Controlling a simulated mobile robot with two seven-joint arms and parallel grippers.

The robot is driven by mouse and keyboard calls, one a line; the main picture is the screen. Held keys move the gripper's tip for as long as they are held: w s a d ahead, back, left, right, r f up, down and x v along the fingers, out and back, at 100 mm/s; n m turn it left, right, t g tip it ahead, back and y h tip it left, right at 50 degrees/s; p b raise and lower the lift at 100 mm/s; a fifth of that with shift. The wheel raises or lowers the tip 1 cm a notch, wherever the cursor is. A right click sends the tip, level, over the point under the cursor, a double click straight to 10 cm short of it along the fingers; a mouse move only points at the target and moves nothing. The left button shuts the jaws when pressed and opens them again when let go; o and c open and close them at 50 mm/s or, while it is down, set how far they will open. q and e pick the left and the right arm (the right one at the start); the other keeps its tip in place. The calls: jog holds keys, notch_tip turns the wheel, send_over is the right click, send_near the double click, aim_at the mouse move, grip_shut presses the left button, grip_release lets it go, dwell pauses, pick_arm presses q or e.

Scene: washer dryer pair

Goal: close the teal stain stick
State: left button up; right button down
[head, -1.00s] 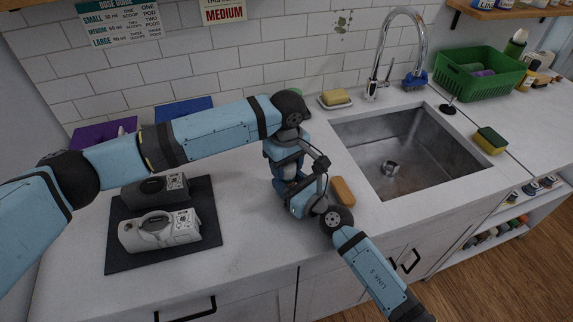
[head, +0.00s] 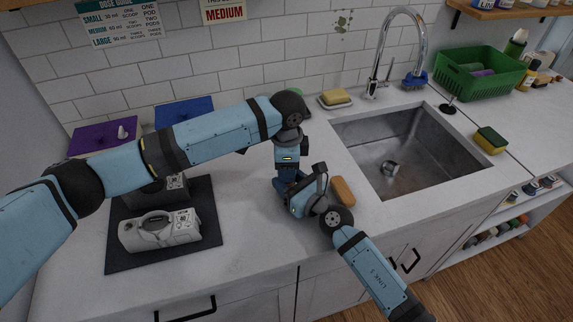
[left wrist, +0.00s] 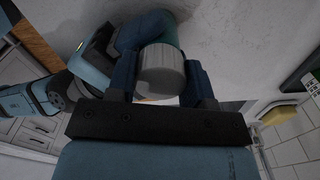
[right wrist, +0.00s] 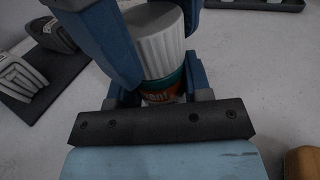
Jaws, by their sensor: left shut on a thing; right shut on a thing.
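The teal stain stick (right wrist: 165,82) is upright in the right wrist view, with a white ridged cap (right wrist: 158,38) at its top and teal and orange below. My right gripper (right wrist: 160,92) is shut around its lower body. My left gripper (left wrist: 165,88) is shut on the white cap, which also shows between its fingers in the left wrist view (left wrist: 161,72). The cap's lower edge meets the teal part; I cannot tell how tightly it sits. In the head view the grippers hide the stick, with the left gripper (head: 285,184) above the right one.
A dark mat (head: 120,258) with two devices, one pale grey (head: 160,232), lies at the left. A tan block (head: 343,191) lies right of my grippers, before the steel sink (head: 440,150). A soap dish (head: 345,105) and green basket (head: 485,82) stand farther back.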

pick_arm(q)
jog(key=m, duration=0.4)
jog(key=shift+m, duration=0.3)
jog(key=m, duration=0.4)
jog(key=o, duration=1.1)
notch_tip(320, 180, up, 12)
